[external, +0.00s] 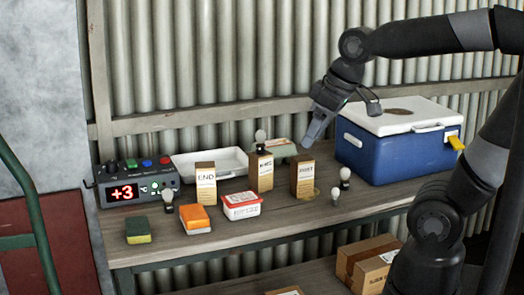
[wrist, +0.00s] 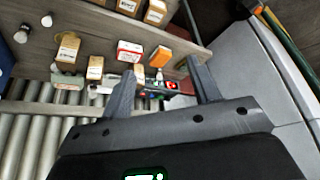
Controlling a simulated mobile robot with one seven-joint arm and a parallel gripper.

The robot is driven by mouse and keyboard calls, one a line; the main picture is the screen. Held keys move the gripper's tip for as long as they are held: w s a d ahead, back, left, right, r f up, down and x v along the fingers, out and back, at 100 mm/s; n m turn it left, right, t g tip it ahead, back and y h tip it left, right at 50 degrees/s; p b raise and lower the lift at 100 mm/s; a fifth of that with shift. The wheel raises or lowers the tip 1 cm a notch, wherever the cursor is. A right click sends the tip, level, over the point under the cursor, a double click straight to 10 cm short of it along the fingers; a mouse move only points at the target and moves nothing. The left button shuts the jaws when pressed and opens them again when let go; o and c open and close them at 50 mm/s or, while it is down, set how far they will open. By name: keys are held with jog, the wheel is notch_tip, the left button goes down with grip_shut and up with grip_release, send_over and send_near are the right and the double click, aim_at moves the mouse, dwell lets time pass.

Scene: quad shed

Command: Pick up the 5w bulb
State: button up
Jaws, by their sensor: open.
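Several small pale bulbs with dark or metal bases stand on the wooden bench; I cannot read any wattage, so I cannot tell which is the 5w bulb. One bulb (external: 345,174) stands right of the cartons, with a smaller bulb (external: 335,195) in front of it. Another bulb (external: 260,138) shows above the middle carton, and one bulb (external: 168,197) stands by the display box. The wrist view shows two bulbs (wrist: 46,20) (wrist: 22,34) at upper left. My gripper (external: 343,117) is open and empty, above the bench between the cartons and the cooler; its spread fingers (wrist: 162,70) show in the wrist view.
Three upright cartons (external: 303,178) stand mid-bench. A blue cooler (external: 385,155) with a white lid is at right. A white tray (external: 195,167), a display box (external: 140,186), a red-white tub (external: 240,206), an orange block (external: 195,218) and a sponge (external: 138,231) are at left.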

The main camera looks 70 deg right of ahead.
jog(key=w+d+f+g, duration=0.1)
jog(key=w+d, duration=0.2)
jog(key=d, duration=0.2)
jog(key=w+d+f, duration=0.2)
jog(key=w+d, duration=0.1)
jog(key=d, duration=0.3)
jog(key=m+g, duration=0.2)
jog(key=g, duration=0.2)
send_over(344, 168)
jog(key=f, duration=1.6)
jog(key=shift+w+a+f, duration=0.1)
jog(key=shift+a+f, duration=0.2)
jog(key=shift+f, duration=0.1)
jog(key=f, duration=0.5)
jog(key=shift+d+f, duration=0.15)
jog(key=shift+d, duration=0.15)
jog(key=shift+d+f, duration=0.2)
jog(key=shift+f, duration=1.3)
jog(key=shift+d+f, duration=0.2)
jog(key=shift+f, duration=1.25)
jog(key=shift+c, duration=0.2)
jog(key=c, duration=1)
